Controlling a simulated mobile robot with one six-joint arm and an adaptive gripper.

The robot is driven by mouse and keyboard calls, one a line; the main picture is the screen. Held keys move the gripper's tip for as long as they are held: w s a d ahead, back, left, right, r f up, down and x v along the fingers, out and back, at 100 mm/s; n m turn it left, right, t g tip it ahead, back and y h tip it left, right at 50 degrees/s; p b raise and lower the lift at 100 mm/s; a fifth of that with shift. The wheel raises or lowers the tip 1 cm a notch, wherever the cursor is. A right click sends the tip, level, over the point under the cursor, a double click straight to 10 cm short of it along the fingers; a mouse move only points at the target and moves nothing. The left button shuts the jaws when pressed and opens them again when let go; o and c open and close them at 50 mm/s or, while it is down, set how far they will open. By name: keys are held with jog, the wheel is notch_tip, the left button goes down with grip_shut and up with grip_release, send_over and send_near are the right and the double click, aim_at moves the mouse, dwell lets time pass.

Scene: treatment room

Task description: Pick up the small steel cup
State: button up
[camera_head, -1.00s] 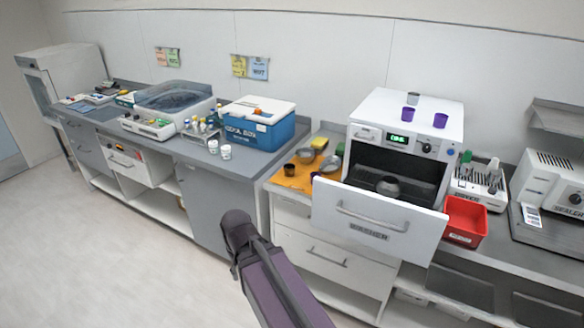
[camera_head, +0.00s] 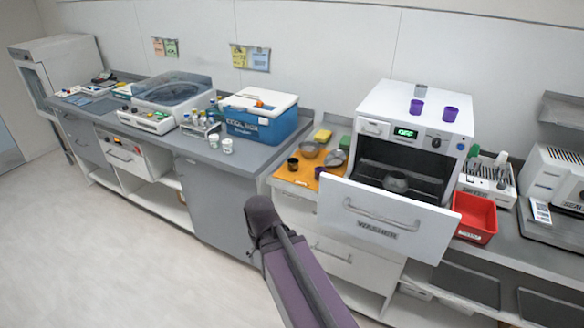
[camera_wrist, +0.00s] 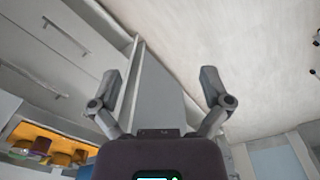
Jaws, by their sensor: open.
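A small grey steel-looking cup (camera_head: 420,91) stands upright on top of the white washer (camera_head: 376,100), behind two purple cups (camera_head: 416,107).
The washer's front door (camera_head: 370,212) hangs out over the floor side. A red bin (camera_head: 474,216) and a rack (camera_head: 487,175) stand to its right. A blue cool box (camera_head: 258,125) and two white cups (camera_head: 227,146) are on the left counter.

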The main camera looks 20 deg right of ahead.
jog(key=w+d+f+n+t+h+b, duration=0.2)
jog(key=w+d+n, duration=0.4)
jog(key=w, duration=0.2)
jog(key=n+t+h+b, duration=0.65)
jog(key=n+t, duration=0.25)
jog(key=n, duration=1.4)
send_near(292, 167)
jog(key=shift+s+a+r+y, duration=0.15)
jog(key=shift+s+r+y, duration=0.2)
jog(key=shift+s+r, duration=0.2)
jog(key=shift+f, duration=0.1)
jog(key=b+x, duration=0.3)
jog(key=x, duration=0.4)
jog(key=shift+w+f, duration=0.15)
jog(key=shift+w+d+f, duration=0.15)
jog(key=shift+w+d, duration=0.25)
jog(key=shift+w, duration=0.05)
